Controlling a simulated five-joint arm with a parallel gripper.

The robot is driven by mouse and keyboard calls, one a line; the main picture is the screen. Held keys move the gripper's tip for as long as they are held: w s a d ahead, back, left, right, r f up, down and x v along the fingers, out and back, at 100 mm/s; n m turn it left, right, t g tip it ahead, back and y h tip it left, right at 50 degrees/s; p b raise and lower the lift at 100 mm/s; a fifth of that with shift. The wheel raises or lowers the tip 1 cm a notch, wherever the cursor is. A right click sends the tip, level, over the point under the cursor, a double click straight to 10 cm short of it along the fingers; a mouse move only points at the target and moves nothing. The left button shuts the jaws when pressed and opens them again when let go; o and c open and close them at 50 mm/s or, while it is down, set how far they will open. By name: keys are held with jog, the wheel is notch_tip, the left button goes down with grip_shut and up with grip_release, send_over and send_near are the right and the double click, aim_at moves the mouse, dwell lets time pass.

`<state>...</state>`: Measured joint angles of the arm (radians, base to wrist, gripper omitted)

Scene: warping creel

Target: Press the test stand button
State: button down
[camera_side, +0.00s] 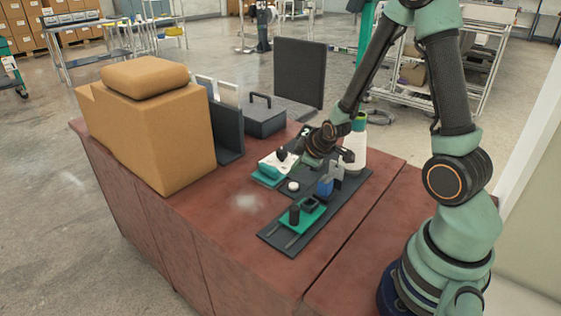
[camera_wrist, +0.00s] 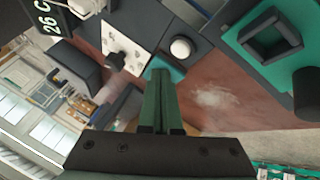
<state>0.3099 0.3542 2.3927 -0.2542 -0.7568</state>
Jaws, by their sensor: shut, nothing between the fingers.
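A round white button (camera_wrist: 181,48) sits on a dark square base in the wrist view. In the side view the white button (camera_side: 293,186) is near the middle of the table, beside a white panel on a teal block. My gripper's green fingers (camera_wrist: 161,80) are together and empty in the wrist view. Their tips appear just below and left of the button, over the teal block. In the side view my gripper (camera_side: 309,161) is tilted downward behind the button. The gap between fingertips and button is hard to judge.
The white panel (camera_wrist: 125,43) carries a black knob. A teal fixture (camera_side: 302,216) with a black square cup and cylinder stands in front on a dark plate. A white bottle (camera_side: 355,150) is at the right.

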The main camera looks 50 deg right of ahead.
aim_at(296, 185)
jog(key=shift+f, duration=1.1)
jog(key=shift+f, duration=0.1)
dwell(1.2)
jog(key=shift+f, duration=0.35)
jog(key=shift+f, duration=0.45)
dwell(0.6)
dwell(0.4)
jog(key=shift+r, duration=0.9)
jog(key=shift+r, duration=2.5)
